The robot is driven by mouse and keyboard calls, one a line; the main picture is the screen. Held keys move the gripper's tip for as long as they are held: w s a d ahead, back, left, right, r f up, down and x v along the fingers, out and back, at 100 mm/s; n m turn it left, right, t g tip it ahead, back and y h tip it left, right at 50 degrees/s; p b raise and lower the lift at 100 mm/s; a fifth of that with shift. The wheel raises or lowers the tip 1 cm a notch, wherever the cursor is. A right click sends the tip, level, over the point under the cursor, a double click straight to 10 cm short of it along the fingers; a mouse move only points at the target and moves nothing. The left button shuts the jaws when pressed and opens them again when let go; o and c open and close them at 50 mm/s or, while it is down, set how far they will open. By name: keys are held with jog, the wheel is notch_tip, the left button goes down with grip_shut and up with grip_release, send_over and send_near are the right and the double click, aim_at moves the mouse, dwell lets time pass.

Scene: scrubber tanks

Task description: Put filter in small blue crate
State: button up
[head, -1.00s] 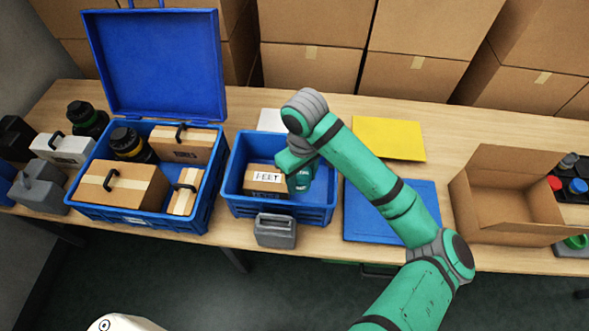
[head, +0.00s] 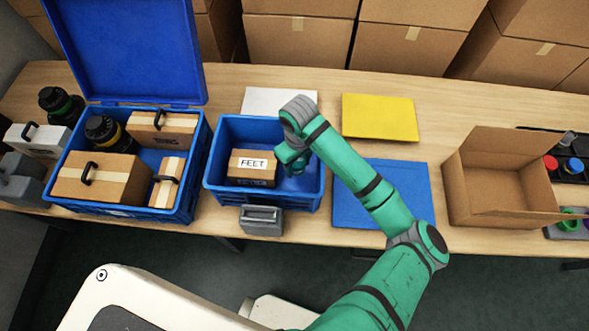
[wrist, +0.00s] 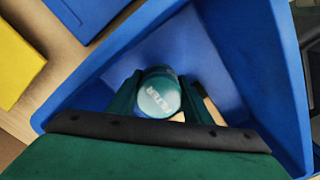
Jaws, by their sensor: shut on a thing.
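The filter is a teal cylinder with white lettering (wrist: 158,94). In the wrist view it sits between the two fingers of my gripper (wrist: 160,84), which is shut on it. The small blue crate (head: 222,197) stands open on the table in the head view, and its blue walls surround the gripper in the wrist view (wrist: 285,60). My gripper (head: 293,164) is over the right part of this crate. In the head view the arm largely hides the filter. I cannot tell whether the filter touches the crate floor.
A cardboard box (head: 252,168) with a white label lies inside the small crate. A grey handled case (head: 262,222) is at its front. A larger lidded blue crate (head: 125,210) full of boxes stands left. A blue panel (head: 350,205) and an open carton (head: 470,195) are right.

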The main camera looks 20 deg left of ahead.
aim_at(298, 161)
jog(key=shift+f, duration=2.15)
jog(key=shift+a+f, duration=0.1)
jog(key=shift+s+f, duration=0.1)
jog(key=o, duration=1)
jog(key=shift+o, duration=0.2)
notch_tip(298, 161, up, 12)
jog(key=shift+r, duration=0.2)
jog(key=shift+a, duration=0.1)
